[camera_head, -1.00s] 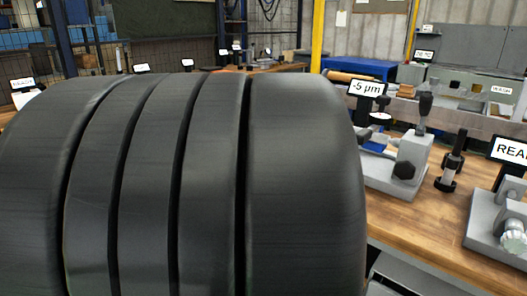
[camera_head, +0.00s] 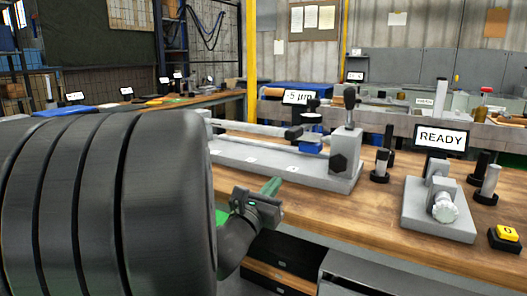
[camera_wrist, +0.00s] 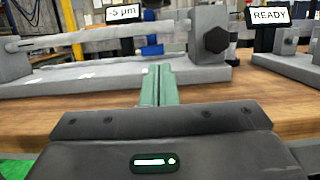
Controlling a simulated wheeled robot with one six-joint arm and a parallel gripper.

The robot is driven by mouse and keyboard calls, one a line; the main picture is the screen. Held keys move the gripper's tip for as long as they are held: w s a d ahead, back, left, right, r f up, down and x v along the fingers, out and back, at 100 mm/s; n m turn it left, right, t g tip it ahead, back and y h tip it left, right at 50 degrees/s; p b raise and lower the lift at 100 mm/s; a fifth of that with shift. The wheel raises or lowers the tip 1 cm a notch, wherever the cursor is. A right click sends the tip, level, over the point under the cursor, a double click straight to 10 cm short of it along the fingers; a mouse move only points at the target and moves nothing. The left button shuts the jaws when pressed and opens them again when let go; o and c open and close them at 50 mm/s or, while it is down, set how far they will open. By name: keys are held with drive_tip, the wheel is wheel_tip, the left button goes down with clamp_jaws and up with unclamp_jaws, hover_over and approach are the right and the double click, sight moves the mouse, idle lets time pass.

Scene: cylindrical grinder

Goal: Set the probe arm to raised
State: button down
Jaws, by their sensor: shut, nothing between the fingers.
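My gripper (camera_head: 271,186) is shut and empty, its green fingers together in front of the bench edge. In the wrist view its fingers (camera_wrist: 158,85) point at a long grey bench fixture (camera_head: 240,155), apart from it as far as I can tell. This fixture carries a horizontal grey rod (camera_head: 250,126) and an end block (camera_head: 345,155) with a black hex knob (camera_wrist: 217,40). Behind the rod is a blue part with a dark top (camera_head: 311,130), beside the "-5 µm" display (camera_head: 297,97). I cannot tell which part is the probe arm or how it is set.
To the right stands a grey fixture with a round knob (camera_head: 446,208) under a "READY" sign (camera_head: 440,138). A yellow button box (camera_head: 505,235) sits at the right. Wooden bench top (camera_head: 385,215) is bare in front.

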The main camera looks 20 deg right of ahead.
drive_tip(key=x, duration=0.9)
drive_tip(key=shift+w+d, duration=0.25)
drive_tip(key=shift+d, duration=0.05)
drive_tip(key=shift+r+p, duration=0.35)
drive_tip(key=shift+r, duration=1.75)
drive_tip(key=shift+w+r, duration=0.1)
